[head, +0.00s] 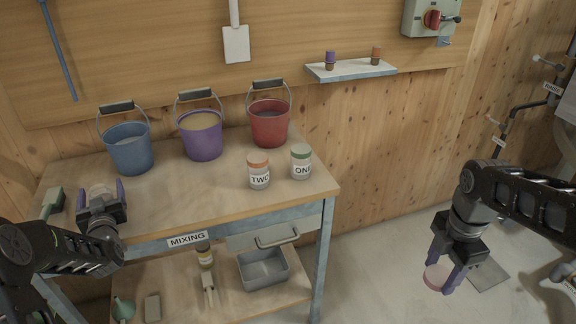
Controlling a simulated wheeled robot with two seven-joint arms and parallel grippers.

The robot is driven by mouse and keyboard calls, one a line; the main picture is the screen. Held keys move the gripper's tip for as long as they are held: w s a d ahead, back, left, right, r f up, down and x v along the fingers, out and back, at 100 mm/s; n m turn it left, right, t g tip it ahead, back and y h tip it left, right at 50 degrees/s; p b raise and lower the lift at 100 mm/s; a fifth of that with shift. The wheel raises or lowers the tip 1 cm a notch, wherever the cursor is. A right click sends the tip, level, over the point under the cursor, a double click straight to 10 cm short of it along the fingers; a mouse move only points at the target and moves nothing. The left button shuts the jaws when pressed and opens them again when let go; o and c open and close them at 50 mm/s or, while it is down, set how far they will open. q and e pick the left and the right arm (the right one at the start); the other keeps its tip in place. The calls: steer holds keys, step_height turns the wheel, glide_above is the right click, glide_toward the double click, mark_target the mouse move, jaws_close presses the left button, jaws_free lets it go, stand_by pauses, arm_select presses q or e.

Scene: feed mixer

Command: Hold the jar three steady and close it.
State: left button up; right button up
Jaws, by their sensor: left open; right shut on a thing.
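My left gripper (104,190) is open over the left part of the table, its purple fingers pointing away from me. A pale, whitish jar (98,189) shows between and behind its fingers, with most of it hidden by the gripper; I cannot read a label or tell whether the fingers touch it. My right gripper (443,274) is off to the right of the table, above the floor, pointing down. It is shut on a round pinkish lid (436,277), held between its purple fingertips.
Jar TWO (259,172) with an orange lid and jar ONE (301,162) with a green lid stand on the table (215,205) at right. Blue (129,150), purple (202,136) and red (269,124) buckets stand along the back. The table's middle front is clear.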

stand_by(0.5)
arm_select(q)
jaws_close()
step_height(320, 180, up, 10)
steer(key=shift+r+b, duration=0.1)
steer(key=shift+b, duration=0.35)
arm_select(e)
steer(key=shift+f, duration=0.45)
stand_by(0.3)
stand_by(0.4)
arm_select(q)
steer(key=c, duration=0.7)
jaws_free()
jaws_close()
